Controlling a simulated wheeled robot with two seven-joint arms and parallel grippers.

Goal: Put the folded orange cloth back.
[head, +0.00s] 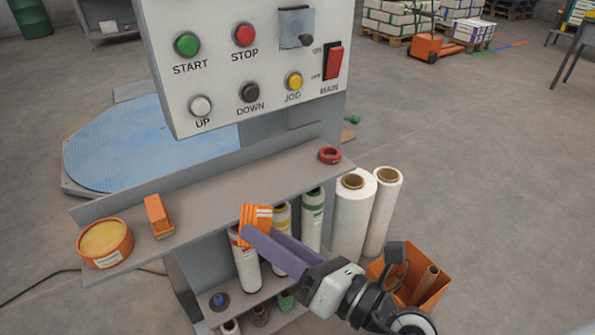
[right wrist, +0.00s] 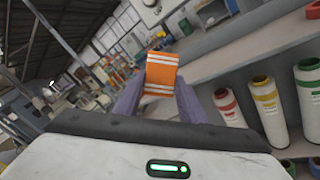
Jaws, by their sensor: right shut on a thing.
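The folded orange cloth (head: 256,219) has pale stripes and is held at the tips of my right gripper (head: 250,233), in front of the shelf's front edge. In the right wrist view the cloth (right wrist: 161,74) sits between the two purple fingers of the right gripper (right wrist: 160,90). The grey shelf (head: 205,193) under the control panel lies just behind and to the left of the cloth. I cannot tell whether the cloth touches the shelf edge. My left gripper is in neither view.
On the shelf are an orange tub (head: 104,243), an orange block-like item (head: 159,216) and a red ring (head: 329,155). Between block and ring the shelf is bare. White rolls (head: 354,215) stand right. The control panel (head: 255,60) overhangs. An orange bin (head: 388,268) stands below.

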